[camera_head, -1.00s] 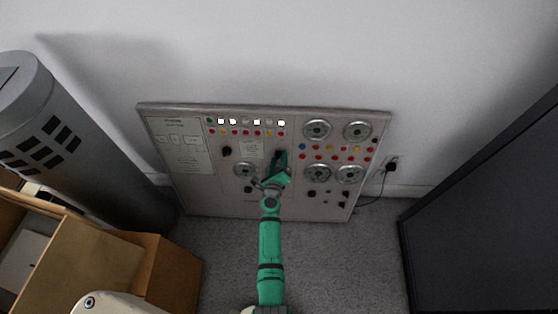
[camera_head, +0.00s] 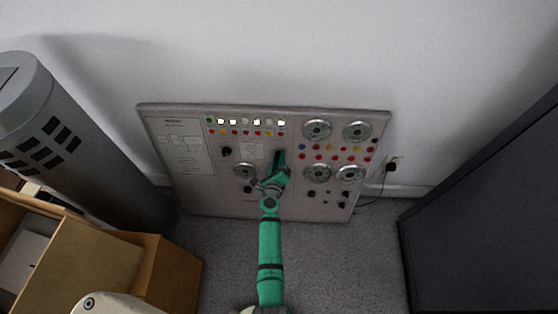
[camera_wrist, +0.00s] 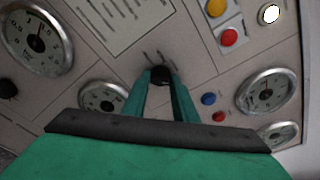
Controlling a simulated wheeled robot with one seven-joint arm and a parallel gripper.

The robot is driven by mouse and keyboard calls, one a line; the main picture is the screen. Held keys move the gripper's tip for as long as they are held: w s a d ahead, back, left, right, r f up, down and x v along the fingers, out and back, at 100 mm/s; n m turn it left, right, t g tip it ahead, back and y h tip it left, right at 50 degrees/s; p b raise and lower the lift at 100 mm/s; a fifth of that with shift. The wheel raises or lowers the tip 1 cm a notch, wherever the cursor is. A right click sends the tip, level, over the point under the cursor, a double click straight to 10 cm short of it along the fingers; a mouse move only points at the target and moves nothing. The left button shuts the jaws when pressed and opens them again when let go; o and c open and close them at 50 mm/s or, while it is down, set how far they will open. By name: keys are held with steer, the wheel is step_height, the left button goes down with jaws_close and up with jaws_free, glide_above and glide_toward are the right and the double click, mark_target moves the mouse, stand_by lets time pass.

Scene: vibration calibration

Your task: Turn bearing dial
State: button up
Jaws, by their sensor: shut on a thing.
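The control panel (camera_head: 228,193) leans upright against the wall with its face toward me. My green gripper (camera_head: 279,156) reaches to the middle of its face. In the wrist view my gripper (camera_wrist: 161,82) is shut on a small black dial knob (camera_wrist: 160,74), with one finger on each side of it. The labels by the knob are too small to read, so I cannot tell its name.
Round gauges (camera_head: 317,129) and coloured buttons (camera_head: 329,155) surround the gripper on the panel. Another black knob (camera_head: 227,151) is to the left. A grey cylinder (camera_head: 80,150) and cardboard boxes (camera_head: 150,265) stand left, a dark cabinet (camera_head: 480,220) right. Carpet in front is open.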

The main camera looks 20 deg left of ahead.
steer(key=shift+s+n+t, duration=0.15)
steer(key=shift+n+t, duration=0.25)
steer(key=shift+n, duration=3.5)
steer(key=shift+a+n, duration=0.1)
steer(key=shift+n, duration=0.2)
steer(key=shift+d, duration=0.25)
steer(key=o, duration=0.8)
steer(key=shift+o, duration=1.1)
steer(key=shift+a, duration=0.1)
